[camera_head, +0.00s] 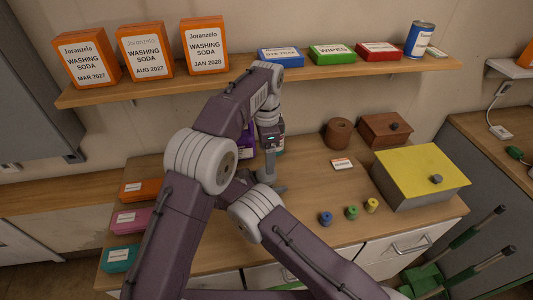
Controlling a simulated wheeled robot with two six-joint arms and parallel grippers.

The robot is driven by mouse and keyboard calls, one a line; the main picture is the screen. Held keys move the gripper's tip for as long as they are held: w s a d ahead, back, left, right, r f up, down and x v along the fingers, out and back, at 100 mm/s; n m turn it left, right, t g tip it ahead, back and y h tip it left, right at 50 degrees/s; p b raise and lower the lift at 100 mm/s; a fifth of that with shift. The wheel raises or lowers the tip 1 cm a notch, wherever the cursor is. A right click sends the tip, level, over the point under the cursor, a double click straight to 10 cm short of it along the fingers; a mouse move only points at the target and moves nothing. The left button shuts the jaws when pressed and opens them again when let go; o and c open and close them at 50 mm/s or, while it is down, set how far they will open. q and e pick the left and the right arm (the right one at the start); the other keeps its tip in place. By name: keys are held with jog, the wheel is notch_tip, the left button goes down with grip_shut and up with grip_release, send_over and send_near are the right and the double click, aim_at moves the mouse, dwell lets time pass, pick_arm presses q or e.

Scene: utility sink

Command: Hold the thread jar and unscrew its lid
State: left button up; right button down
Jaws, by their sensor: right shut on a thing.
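No whole jar or lid can be made out. Blue (326,218), green (352,212) and yellow (371,205) thread spools stand apart on the counter to the right.
A purple thing (245,142) shows behind my arm. A round brown box (338,133), a wooden box (386,129) and a yellow-topped box (421,172) stand at the right of the counter (310,186). A shelf (180,90) with cartons runs above.

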pick_arm(q)
notch_tip(320, 180, down, 8)
jog(key=shift+r, duration=0.1)
jog(key=c, duration=1.6)
jog(key=shift+o, duration=0.2)
jog(key=n, duration=1)
jog(key=o, duration=1.5)
jog(key=shift+o, duration=0.2)
